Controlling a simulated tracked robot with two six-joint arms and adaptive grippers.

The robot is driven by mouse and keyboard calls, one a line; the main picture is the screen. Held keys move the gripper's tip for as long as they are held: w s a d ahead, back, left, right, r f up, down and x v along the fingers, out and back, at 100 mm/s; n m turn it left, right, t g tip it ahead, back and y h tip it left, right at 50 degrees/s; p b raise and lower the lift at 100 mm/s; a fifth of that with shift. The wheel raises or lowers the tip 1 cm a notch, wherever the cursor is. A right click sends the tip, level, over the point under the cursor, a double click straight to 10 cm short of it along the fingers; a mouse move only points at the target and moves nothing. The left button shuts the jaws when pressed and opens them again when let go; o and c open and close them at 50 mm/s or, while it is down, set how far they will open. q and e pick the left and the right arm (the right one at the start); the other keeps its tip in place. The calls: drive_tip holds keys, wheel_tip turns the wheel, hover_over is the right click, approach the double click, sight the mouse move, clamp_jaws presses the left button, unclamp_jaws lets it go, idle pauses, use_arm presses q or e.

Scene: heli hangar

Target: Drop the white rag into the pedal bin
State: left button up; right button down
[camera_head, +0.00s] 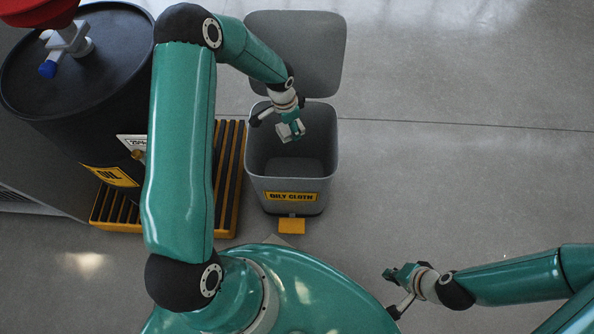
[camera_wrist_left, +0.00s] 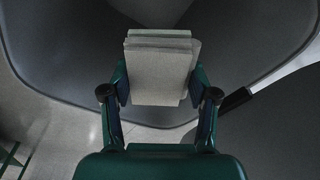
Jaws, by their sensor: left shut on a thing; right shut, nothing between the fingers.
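The grey pedal bin (camera_head: 320,160) stands open on the floor, its lid (camera_head: 296,50) tilted up at the back and a yellow "OILY CLOTH" label on its front. My left gripper (camera_head: 291,131) is over the bin's open mouth. It is shut on the white rag (camera_wrist_left: 160,68), a folded, layered block in the left wrist view, between the two fingers (camera_wrist_left: 160,95). In the head view the rag is small and partly hidden by the gripper. My right gripper (camera_head: 394,290) is shut and empty, low at the right, away from the bin.
A black oil drum (camera_head: 75,75) stands on a yellow-edged slatted pallet (camera_head: 228,185) left of the bin. A red thing (camera_head: 38,10) is at the top left corner. A yellow pedal (camera_head: 291,226) juts from the bin's front. The floor at right is clear.

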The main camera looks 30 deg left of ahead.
use_arm(q)
drive_tip(key=shift+f, duration=0.15)
drive_tip(key=o, duration=1.3)
wheel_tip(320, 180, up, 12)
drive_tip(key=s, duration=0.1)
drive_tip(key=shift+a, duration=0.35)
drive_tip(key=shift+s+f, duration=0.1)
drive_tip(key=shift+f, duration=0.05)
